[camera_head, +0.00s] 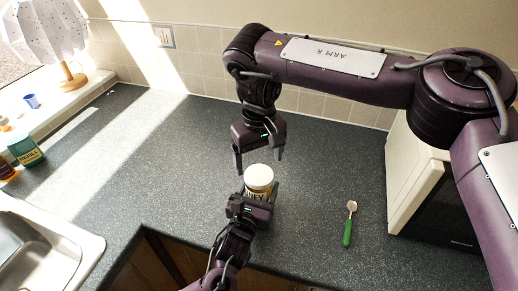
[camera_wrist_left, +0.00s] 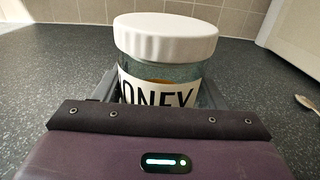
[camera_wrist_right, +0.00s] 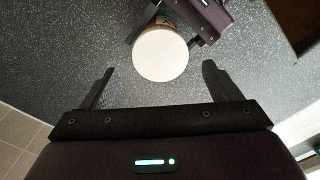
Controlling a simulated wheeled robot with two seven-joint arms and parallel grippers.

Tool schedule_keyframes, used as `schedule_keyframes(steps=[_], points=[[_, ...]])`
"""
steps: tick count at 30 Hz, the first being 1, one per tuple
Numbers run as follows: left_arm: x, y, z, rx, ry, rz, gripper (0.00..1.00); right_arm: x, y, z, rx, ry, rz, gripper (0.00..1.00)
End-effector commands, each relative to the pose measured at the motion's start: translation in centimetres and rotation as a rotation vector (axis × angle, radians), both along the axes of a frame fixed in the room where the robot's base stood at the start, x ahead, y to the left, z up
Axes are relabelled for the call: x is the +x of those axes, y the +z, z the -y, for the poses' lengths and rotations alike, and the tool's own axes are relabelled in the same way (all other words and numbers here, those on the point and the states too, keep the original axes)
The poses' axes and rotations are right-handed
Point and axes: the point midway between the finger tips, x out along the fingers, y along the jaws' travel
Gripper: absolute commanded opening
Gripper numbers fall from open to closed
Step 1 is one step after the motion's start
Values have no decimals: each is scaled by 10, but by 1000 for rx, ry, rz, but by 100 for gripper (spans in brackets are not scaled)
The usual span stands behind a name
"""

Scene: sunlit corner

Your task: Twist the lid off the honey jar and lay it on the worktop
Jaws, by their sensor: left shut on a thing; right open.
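The honey jar (camera_head: 256,193) stands upright on the dark speckled worktop (camera_head: 316,186). It is glass with a black-on-white label, which shows in the left wrist view (camera_wrist_left: 158,90). Its white lid (camera_head: 259,175) is on top, and it shows as a pale disc in the right wrist view (camera_wrist_right: 160,55). My left gripper (camera_head: 259,191) is shut around the jar body, below the lid. My right gripper (camera_head: 259,165) is open and empty above and behind the jar, pointing down. Its fingers are apart from the lid, which lies beyond the fingertips in the right wrist view (camera_wrist_right: 158,80).
A green-handled spoon (camera_head: 348,228) lies right of the jar. A white microwave (camera_head: 412,172) stands farther right. The sink (camera_head: 45,245) is at the left front. Worktop around the jar is clear.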

Motion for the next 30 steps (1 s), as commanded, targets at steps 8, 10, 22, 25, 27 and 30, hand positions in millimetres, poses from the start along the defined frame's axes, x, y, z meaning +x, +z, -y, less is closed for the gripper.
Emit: schedule_keyframes(steps=[8, 10, 22, 25, 27, 30], points=[[0, 1, 0, 0, 0, 1, 1, 0, -40, 0, 0, 1, -1, 84], [0, 1, 0, 0, 0, 1, 1, 0, -46, 1, -2, 1, -1, 84], [0, 0, 0, 0, 0, 1, 1, 0, -52, 0, 0, 2, 0, 80], [0, 1, 0, 0, 0, 1, 1, 0, -52, 0, 0, 2, 0, 67], [0, 0, 0, 0, 0, 1, 1, 0, -51, 0, 0, 2, 0, 57], [0, 0, 0, 0, 0, 1, 1, 0, -51, 0, 0, 2, 0, 44]])
